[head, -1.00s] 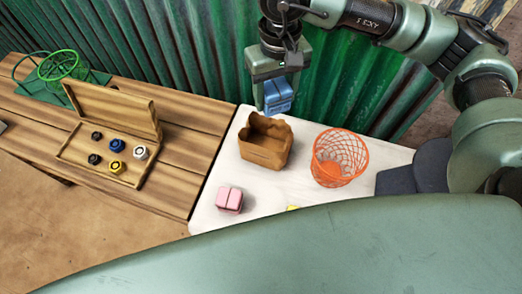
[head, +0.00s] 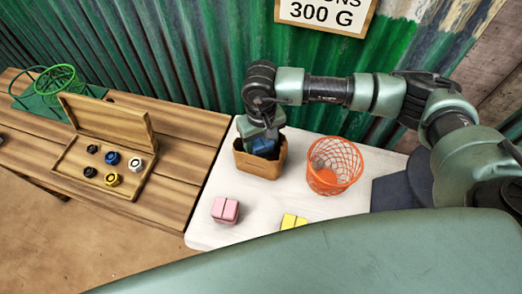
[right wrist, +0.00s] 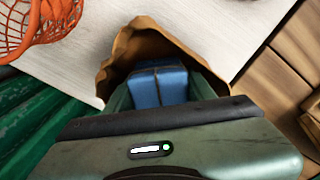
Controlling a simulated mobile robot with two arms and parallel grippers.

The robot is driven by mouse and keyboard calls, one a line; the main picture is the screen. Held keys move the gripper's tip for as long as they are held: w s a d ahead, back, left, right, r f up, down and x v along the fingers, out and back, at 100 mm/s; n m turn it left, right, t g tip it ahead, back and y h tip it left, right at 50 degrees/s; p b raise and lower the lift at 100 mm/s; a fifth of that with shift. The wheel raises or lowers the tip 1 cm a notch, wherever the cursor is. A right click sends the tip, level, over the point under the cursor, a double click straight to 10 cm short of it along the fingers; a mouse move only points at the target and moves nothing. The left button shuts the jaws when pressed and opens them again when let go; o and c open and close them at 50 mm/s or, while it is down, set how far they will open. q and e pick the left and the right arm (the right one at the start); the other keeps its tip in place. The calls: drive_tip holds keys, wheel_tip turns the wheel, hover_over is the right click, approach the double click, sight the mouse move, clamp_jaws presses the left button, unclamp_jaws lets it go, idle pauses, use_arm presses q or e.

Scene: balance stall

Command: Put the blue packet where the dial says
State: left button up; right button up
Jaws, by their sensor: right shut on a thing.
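My right gripper (head: 264,140) is shut on the blue packet (right wrist: 158,84). In the head view the blue packet (head: 264,147) shows at the mouth of the brown paper bag (head: 258,166). In the right wrist view the packet sits between the fingers, with the bag's uneven rim (right wrist: 135,38) around it. I cannot tell whether the packet touches the bag's bottom. A balance scale with green wire pans (head: 55,82) stands on the wooden table at the left; no dial face is readable. My left gripper is not in view.
An orange wire basket (head: 334,165) stands right of the bag. A pink packet (head: 225,210) and a yellow packet (head: 293,221) lie on the white table (head: 200,233). An open wooden box (head: 100,190) holds several weights. A sign above reads "300 G" (head: 327,14).

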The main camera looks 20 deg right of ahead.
sight(261, 154)
wheel_tip(261, 154, down, 4)
drive_tip(key=shift+f, duration=0.1)
drive_tip(key=shift+f, duration=0.1)
drive_tip(key=o, duration=1.3)
drive_tip(key=shift+c, duration=0.2)
drive_tip(key=shift+r+p, duration=0.2)
drive_tip(key=shift+p, duration=0.1)
drive_tip(key=shift+r, duration=0.35)
wheel_tip(261, 154, up, 11)
drive_tip(key=shift+r+b, duration=0.1)
drive_tip(key=shift+b, duration=1.15)
